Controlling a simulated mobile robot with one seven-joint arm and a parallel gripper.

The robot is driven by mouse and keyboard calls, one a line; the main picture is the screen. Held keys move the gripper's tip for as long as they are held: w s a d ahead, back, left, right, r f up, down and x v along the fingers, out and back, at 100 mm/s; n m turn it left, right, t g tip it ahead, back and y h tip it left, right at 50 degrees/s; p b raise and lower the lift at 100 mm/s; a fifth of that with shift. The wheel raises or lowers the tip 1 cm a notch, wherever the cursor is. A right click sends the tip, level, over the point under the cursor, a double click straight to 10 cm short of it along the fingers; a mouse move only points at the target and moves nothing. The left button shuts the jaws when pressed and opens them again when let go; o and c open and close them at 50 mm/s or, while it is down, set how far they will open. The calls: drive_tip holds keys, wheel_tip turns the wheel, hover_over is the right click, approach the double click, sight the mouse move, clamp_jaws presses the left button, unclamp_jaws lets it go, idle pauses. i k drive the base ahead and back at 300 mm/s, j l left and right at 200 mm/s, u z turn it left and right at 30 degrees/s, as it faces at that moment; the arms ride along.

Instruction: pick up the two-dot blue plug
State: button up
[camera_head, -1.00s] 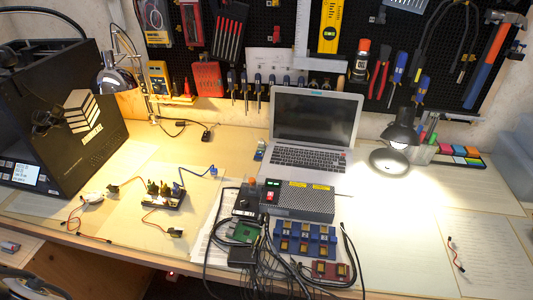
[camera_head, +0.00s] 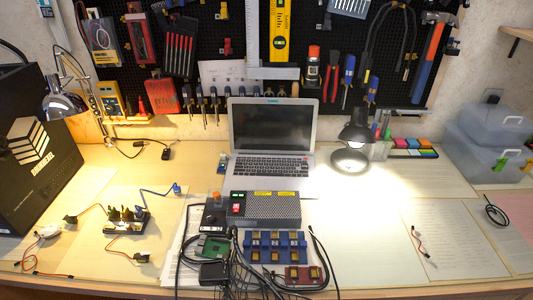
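A small blue plug (camera_head: 177,188) lies on the desk at the left, at the end of a blue cable (camera_head: 158,192). The cable runs to a dark block with several black connectors (camera_head: 126,219). The plug is too small to tell whether it bears dots. A blue rack with several gold-coloured pieces (camera_head: 275,246) sits at the front centre; no dot marks can be made out there either. My gripper is not in view.
An open laptop (camera_head: 272,140) stands at the back centre, behind a grey box (camera_head: 268,207). Black cables (camera_head: 228,274) tangle at the front. A lit lamp (camera_head: 355,140) is to the right. The right front desk is mostly clear, with papers (camera_head: 450,236).

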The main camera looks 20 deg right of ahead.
sight(178, 191)
drive_tip(key=i+j, duration=0.2)
drive_tip(key=i, duration=0.3)
drive_tip(key=i+j, duration=0.2)
drive_tip(key=i, duration=0.35)
drive_tip(key=l+z, duration=0.05)
